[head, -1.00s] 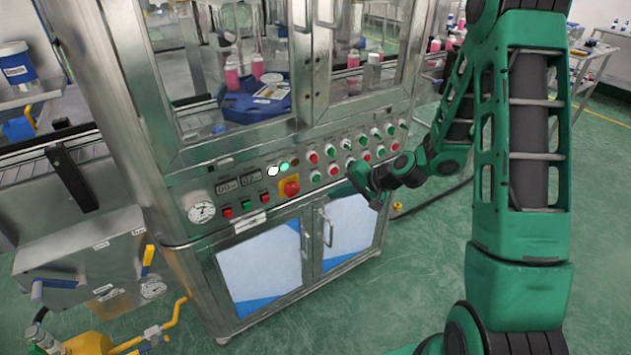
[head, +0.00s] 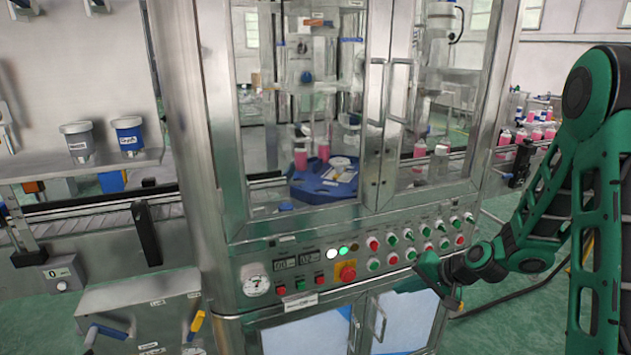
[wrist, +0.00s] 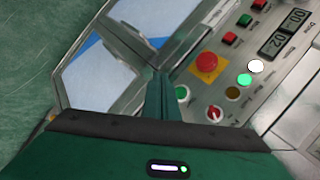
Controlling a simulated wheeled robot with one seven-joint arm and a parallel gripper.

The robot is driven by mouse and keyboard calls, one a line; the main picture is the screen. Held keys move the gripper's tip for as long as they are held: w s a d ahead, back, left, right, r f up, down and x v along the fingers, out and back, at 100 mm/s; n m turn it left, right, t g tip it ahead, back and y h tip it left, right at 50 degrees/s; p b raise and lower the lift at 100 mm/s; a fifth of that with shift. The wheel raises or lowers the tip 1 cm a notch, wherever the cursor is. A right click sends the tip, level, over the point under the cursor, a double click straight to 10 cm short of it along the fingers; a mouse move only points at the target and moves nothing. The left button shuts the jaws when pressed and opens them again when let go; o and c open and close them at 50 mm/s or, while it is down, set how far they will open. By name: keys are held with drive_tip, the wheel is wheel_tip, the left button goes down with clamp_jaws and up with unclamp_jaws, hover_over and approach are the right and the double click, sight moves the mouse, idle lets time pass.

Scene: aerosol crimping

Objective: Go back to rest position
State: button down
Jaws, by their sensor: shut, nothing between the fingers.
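My gripper (head: 447,290) is at the end of the green arm on the right side of the head view, in front of the lower right part of the machine's control panel. Its fingers are shut with nothing held. In the wrist view the shut green fingers (wrist: 160,97) point at the machine front, between the cabinet doors and the panel. The panel (head: 325,268) carries a red emergency button (head: 345,271) on yellow, which also shows in the wrist view (wrist: 207,63). A white lamp (wrist: 256,66) and a green lamp (wrist: 244,80) are lit.
Glass doors (head: 310,110) stand above the panel, with a blue rotary fixture (head: 325,185) and pink bottles (head: 300,158) behind. White and blue cabinet doors (head: 405,322) are below. A conveyor (head: 90,222) runs left. Green floor is open at right.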

drive_tip(key=s+d+r+n+g+h, duration=0.1)
drive_tip(key=s+d+r+g+h, duration=0.1)
drive_tip(key=s+d+r, duration=0.45)
drive_tip(key=s+d+r+n+g+h, duration=0.1)
drive_tip(key=s+d+r+g+h, duration=0.2)
drive_tip(key=s, duration=0.7)
drive_tip(key=s+d+r+m, duration=0.1)
drive_tip(key=s+d+r, duration=0.1)
drive_tip(key=s, duration=0.7)
drive_tip(key=s+d+r+m+g, duration=0.1)
drive_tip(key=s+r, duration=0.3)
drive_tip(key=s, duration=0.5)
drive_tip(key=shift+s+d+r, duration=0.4)
drive_tip(key=shift+d, duration=0.45)
